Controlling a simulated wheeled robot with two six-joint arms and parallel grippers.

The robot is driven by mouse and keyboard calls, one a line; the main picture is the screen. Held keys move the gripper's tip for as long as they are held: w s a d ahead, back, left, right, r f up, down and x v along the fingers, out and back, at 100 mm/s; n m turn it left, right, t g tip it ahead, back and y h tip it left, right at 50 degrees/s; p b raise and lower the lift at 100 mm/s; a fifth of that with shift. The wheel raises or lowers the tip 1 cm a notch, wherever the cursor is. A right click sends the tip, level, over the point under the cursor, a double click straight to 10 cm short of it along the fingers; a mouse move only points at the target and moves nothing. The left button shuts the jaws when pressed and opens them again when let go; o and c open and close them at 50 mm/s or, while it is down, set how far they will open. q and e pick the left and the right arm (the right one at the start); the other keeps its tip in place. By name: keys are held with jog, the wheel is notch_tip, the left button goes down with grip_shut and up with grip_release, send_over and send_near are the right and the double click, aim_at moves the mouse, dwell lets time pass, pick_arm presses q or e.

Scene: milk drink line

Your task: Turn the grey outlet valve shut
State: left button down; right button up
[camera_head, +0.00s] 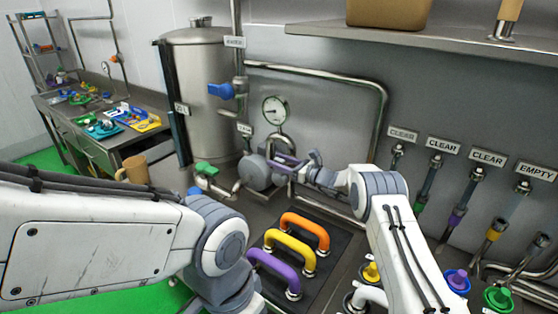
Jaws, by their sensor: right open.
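I cannot single out the grey outlet valve for sure. A rounded grey metal fitting (254,171) sits on the pipework right of the tank's foot, below the round gauge (275,109). My right gripper (287,168) is open, with its fingers pointing left just right of this fitting and overlapping the pipes behind it. Whether a finger touches anything there I cannot tell. My left arm comes in from the left and bends down at the bottom; its gripper is not visible.
A steel tank (201,110) stands behind, with a blue valve handle (221,91) and a green valve handle (206,168). Orange (305,228), yellow (290,248) and purple (272,272) handles stand on a dark plate. A tan mug (134,169) is at left.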

grip_shut()
dwell(1.4)
